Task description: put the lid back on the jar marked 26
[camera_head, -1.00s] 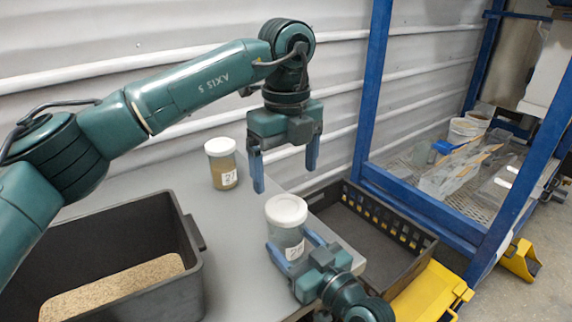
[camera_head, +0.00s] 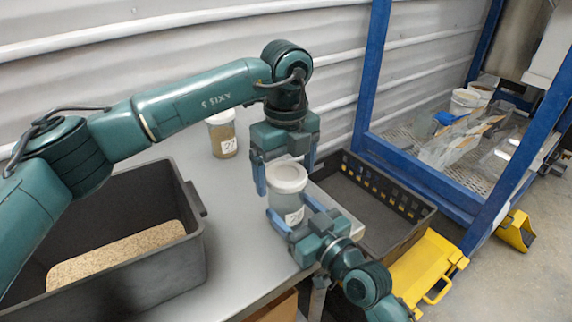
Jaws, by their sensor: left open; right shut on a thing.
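A clear jar (camera_head: 285,205) with a pale lid (camera_head: 287,174) stands upright near the table's right edge. The lid sits on its mouth; I cannot tell whether it is tightened. The jar's label is only partly readable, starting with a 2. My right gripper (camera_head: 290,222) is shut on the jar's lower body from the front right. My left gripper (camera_head: 285,178) is open, pointing down over the jar, its fingers on either side of the lid. A second lidded jar (camera_head: 224,140), holding tan material and labelled 27 or similar, stands farther back, its top partly behind my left arm.
A dark bin (camera_head: 194,250) with grainy substrate (camera_head: 115,255) stands at the left on the grey table (camera_head: 235,265). A black crate (camera_head: 385,235), a yellow step-like object (camera_head: 430,270) and a blue rack (camera_head: 425,205) lie to the right. Table between bin and jar is clear.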

